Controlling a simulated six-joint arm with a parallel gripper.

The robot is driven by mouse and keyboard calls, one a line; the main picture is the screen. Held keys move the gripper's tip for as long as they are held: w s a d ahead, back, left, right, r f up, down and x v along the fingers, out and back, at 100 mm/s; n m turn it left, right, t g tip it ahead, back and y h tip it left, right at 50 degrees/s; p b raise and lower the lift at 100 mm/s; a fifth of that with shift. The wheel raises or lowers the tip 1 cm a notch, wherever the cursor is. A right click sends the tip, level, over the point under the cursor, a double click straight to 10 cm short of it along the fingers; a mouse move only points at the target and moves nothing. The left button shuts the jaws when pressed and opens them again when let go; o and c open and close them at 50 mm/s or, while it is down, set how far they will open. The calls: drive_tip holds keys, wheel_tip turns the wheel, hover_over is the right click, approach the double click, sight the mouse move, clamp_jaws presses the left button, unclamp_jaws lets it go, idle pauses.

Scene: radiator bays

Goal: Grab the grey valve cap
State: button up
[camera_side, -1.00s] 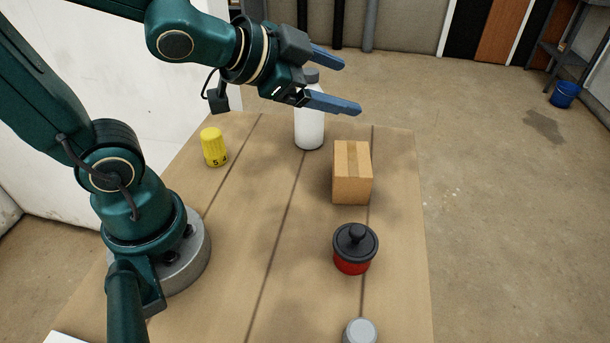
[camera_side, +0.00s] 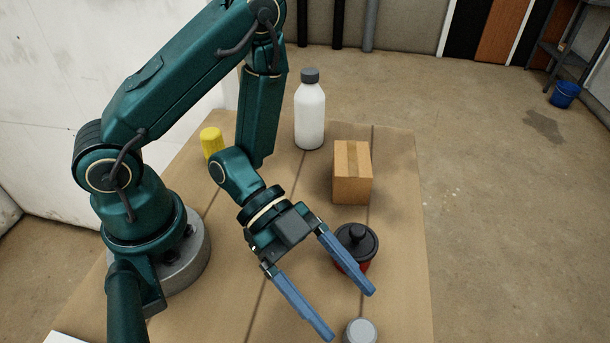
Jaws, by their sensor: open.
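A grey round cap (camera_side: 361,331) shows at the bottom edge of the view, cut off by the frame, near the table's front. My gripper (camera_side: 350,313) is open and empty, its two blue fingers spread and pointing down and to the right toward the grey cap. The fingertips appear just above and left of the cap in the picture. I cannot tell how high they are over the table. One finger passes in front of the red pot with a black lid (camera_side: 357,240) and hides part of it.
A cardboard box (camera_side: 352,174) stands behind the red pot. A white bottle with a grey lid (camera_side: 310,112) stands at the back. A yellow valve cap (camera_side: 211,142) is at the back left, partly behind my arm. The brown table (camera_side: 400,220) is clear along its right edge.

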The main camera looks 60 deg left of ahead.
sight(361, 330)
drive_tip(key=shift+s+d+f, duration=0.15)
drive_tip(key=shift+d+f, duration=0.1)
drive_tip(key=shift+f, duration=0.1)
drive_tip(key=shift+x, duration=2.3)
clamp_jaws()
drive_tip(key=shift+r, duration=0.15)
